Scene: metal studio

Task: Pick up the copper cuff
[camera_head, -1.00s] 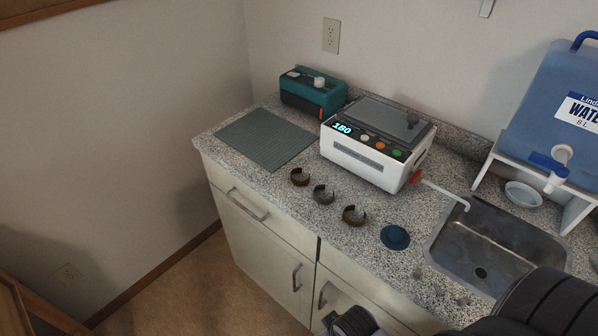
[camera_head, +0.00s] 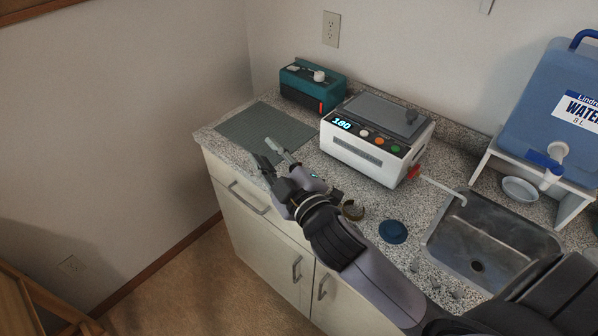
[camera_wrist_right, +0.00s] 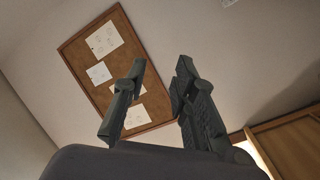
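My right gripper (camera_head: 263,150) reaches over the front edge of the counter, its fingers spread and empty, tips near the grey-green mat (camera_head: 248,134). In the right wrist view the open gripper (camera_wrist_right: 160,64) points at the wall, with nothing between its fingers. A brass-coloured open cuff (camera_head: 353,210) stands on the counter just right of my right wrist. The reddish-brown copper cuff and the grey cuff are hidden behind my right gripper and arm. My left gripper is out of view.
A white heated box (camera_head: 362,160) reading 180 stands behind the cuffs, with a teal device (camera_head: 312,88) at back left. A blue disc (camera_head: 393,231), a sink (camera_head: 490,245) and a water container (camera_head: 545,110) are to the right. A cork board (camera_wrist_right: 110,75) hangs on a wall.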

